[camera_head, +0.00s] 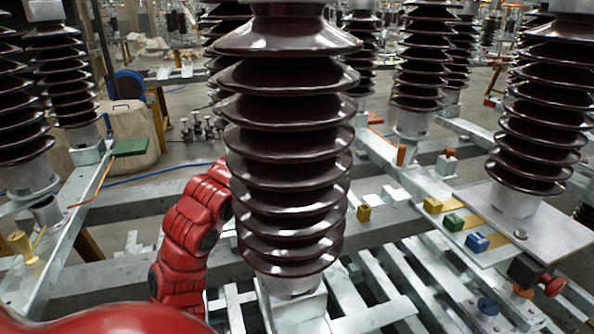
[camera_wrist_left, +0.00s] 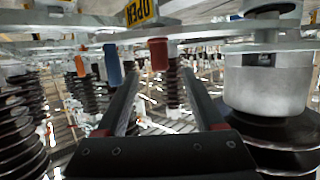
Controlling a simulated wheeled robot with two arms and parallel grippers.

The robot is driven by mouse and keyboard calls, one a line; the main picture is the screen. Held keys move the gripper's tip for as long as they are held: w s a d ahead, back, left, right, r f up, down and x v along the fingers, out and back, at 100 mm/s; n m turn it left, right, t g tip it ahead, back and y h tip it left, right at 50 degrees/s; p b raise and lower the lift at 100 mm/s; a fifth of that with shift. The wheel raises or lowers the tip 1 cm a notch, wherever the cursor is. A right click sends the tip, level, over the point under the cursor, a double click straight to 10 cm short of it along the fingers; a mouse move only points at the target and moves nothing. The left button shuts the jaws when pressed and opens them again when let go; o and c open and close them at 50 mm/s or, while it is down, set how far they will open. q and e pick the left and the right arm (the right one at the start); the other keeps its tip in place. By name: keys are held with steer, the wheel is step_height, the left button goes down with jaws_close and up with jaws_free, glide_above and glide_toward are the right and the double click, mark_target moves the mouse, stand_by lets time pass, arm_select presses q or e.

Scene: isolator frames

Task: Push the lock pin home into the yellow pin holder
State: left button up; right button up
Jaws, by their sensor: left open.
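In the head view my red left arm reaches behind the large dark insulator, which hides its gripper. In the left wrist view my left gripper (camera_wrist_left: 161,72) is open, its two fingers apart. A red cylinder (camera_wrist_left: 158,52) hangs from a plate just past the fingertips, in line with the gap; I cannot tell its distance. I cannot tell which piece is the lock pin. My right gripper is not in view.
The large insulator (camera_head: 285,140) stands in front of my arm. A green block (camera_head: 453,222) and a blue block (camera_head: 477,242) sit on the right plate. In the wrist view blue (camera_wrist_left: 113,65) and orange (camera_wrist_left: 82,65) pieces hang left, and a metal cap (camera_wrist_left: 265,90) is close right.

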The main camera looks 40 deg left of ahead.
arm_select(q)
steer(key=shift+f+b+x, duration=0.1)
steer(key=shift+b+x, duration=0.15)
steer(key=shift+x, duration=1.15)
steer(key=shift+f+b+x, duration=0.15)
steer(key=shift+b+x, duration=0.1)
steer(key=shift+x, duration=1.1)
steer(key=shift+d, duration=0.1)
jaws_close()
